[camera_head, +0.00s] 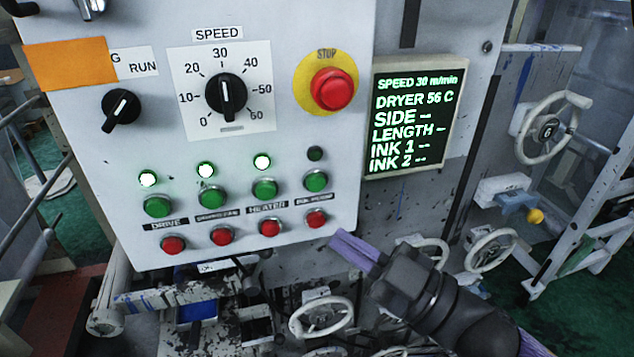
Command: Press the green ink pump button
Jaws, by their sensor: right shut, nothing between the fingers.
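The green ink pump button (316,181) is the rightmost green button in the row on the grey control panel (110,240). The lamp (315,154) above it is dark. The red button (317,218) of the same column sits below it, with a small black label between them. My right gripper (334,237) comes in from the lower right, with purple fingers shut and empty. In the picture its tips are just below and right of that red button, below the green one. Whether they touch the panel cannot be told. My left gripper is not in view.
The other three columns have lit lamps (206,170) above green buttons. A red stop button (332,89) on yellow and a speed dial (227,94) sit higher up. A display (414,117) stands right of the panel. Handwheels (321,317) and pipes lie below.

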